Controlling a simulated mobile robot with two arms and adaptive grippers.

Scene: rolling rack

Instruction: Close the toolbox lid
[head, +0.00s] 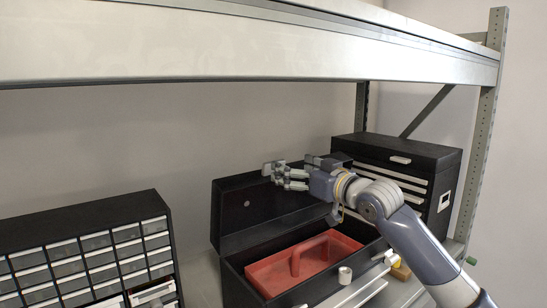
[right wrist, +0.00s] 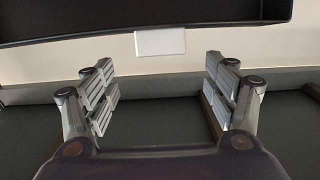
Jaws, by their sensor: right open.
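The black toolbox (head: 226,288) stands on the rack shelf with its lid (head: 237,204) raised at the back. A red tray (head: 330,248) with a handle lies inside it. My right gripper (head: 287,174) is open at the top edge of the raised lid, with its fingers pointing left; I cannot tell whether it touches the lid. My arm hides the right part of the lid.
A black drawer cabinet (head: 85,222) with grey drawers stands on the left. A closed black tool chest (head: 425,153) stands behind my right arm. The rack's metal beam (head: 250,45) runs above, and an upright post (head: 484,130) stands at the right.

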